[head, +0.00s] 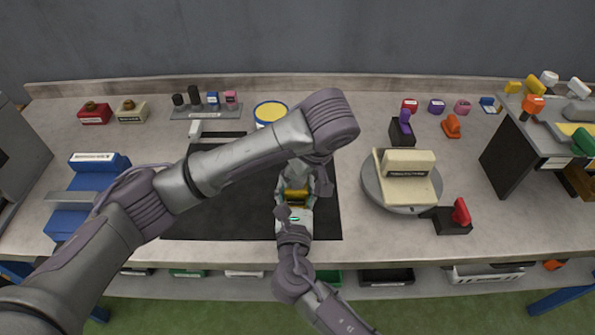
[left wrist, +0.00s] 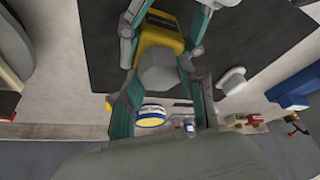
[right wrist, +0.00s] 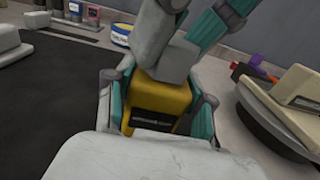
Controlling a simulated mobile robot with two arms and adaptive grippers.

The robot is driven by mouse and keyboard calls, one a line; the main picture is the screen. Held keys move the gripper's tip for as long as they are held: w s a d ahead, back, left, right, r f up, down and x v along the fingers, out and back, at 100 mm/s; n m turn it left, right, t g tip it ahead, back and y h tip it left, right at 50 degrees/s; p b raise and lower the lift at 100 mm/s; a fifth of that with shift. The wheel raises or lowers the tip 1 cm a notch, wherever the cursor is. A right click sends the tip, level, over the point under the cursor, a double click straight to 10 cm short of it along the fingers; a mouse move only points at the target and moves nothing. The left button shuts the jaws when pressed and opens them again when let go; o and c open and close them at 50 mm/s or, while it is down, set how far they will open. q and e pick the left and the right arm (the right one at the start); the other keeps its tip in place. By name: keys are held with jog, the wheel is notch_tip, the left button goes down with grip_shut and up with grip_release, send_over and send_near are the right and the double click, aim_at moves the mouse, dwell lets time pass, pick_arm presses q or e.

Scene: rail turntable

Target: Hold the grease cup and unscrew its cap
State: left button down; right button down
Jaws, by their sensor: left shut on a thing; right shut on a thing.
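The grease cup has a yellow body (head: 296,194) with a dark label, and a grey block-like cap (right wrist: 177,62) on top. The body (right wrist: 160,104) is upright in the right wrist view, between the teal fingers of my right gripper (right wrist: 158,112), which is shut on it. My left gripper (left wrist: 163,85) reaches down from above and is shut on the cap (left wrist: 160,72). The cap sits against the body; I cannot tell whether it has turned. In the head view, my left arm partly hides the cup and cap above my right gripper (head: 294,204).
The cup is over a black mat (head: 230,215). A round turntable (head: 407,208) bearing a cream block stands to the right, beside a red-handled item (head: 460,213). A yellow-topped tin (head: 270,112) stands behind. A blue box (head: 98,162) is at left.

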pick_arm(q)
jog(key=shift+r, duration=0.3)
dwell(0.4)
jog(key=shift+r, duration=0.65)
jog(key=shift+r, duration=0.6)
jog(key=shift+r, duration=2.45)
pick_arm(e)
jog(key=shift+c, duration=1.7)
grip_release()
